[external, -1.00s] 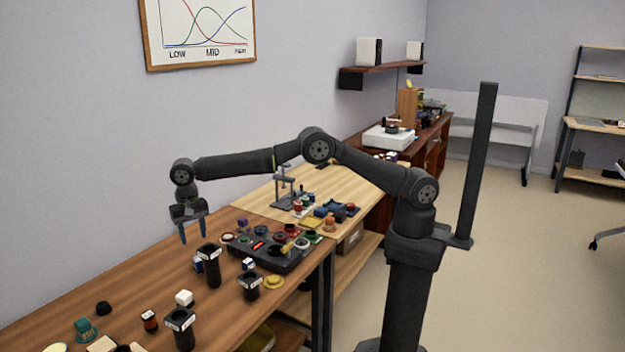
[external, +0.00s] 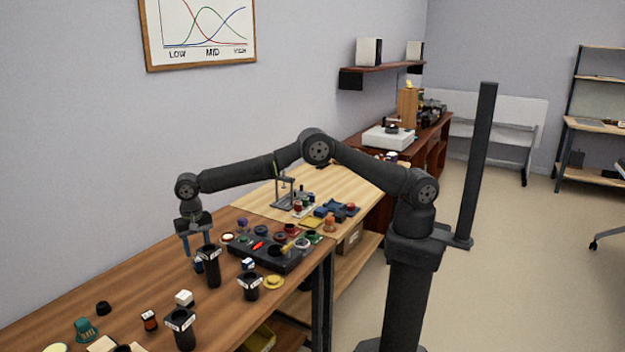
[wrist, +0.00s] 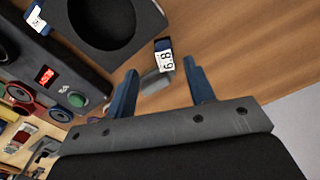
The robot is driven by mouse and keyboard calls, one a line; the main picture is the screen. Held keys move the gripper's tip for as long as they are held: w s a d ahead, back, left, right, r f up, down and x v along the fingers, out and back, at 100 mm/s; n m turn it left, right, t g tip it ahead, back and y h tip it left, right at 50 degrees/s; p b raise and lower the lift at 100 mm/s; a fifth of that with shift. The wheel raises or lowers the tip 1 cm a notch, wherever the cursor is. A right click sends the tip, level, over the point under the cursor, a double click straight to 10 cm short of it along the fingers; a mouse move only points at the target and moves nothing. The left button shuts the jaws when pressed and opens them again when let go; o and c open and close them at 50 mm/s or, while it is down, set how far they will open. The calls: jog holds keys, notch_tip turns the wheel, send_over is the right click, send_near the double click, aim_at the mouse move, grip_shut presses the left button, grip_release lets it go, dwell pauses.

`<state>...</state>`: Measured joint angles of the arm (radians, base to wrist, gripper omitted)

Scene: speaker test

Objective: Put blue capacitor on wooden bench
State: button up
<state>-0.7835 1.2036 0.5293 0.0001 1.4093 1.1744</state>
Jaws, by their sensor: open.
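My gripper (external: 198,250) is open and points down over the brown wooden bench (external: 135,280), beside a tall black cup (external: 212,270). A small blue piece with a white label (external: 198,266) stands just below the fingers, partly hidden by the cup. In the wrist view, a small labelled piece marked 6.8 (wrist: 164,57) lies between the open fingertips (wrist: 160,70), not gripped; its body colour is unclear there. Another blue piece with a white label (external: 248,264) is right of the tall cup and shows at the wrist view's top left (wrist: 38,20).
A black device with a red display (external: 265,250) stands right of the cup. More black cups (external: 181,328) (external: 250,287) and a white cube (external: 184,299) are nearer. A lighter wooden top (external: 250,203) holds parts farther back. Bare brown bench lies to the left.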

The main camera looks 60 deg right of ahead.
aim_at(197, 259)
jog(key=shift+w+a+f, duration=0.1)
jog(key=shift+w+f, duration=0.15)
jog(key=shift+f, duration=1.4)
jog(key=shift+w+f, duration=0.2)
jog(key=shift+f, duration=1.45)
grip_shut()
jog(key=shift+r, duration=0.1)
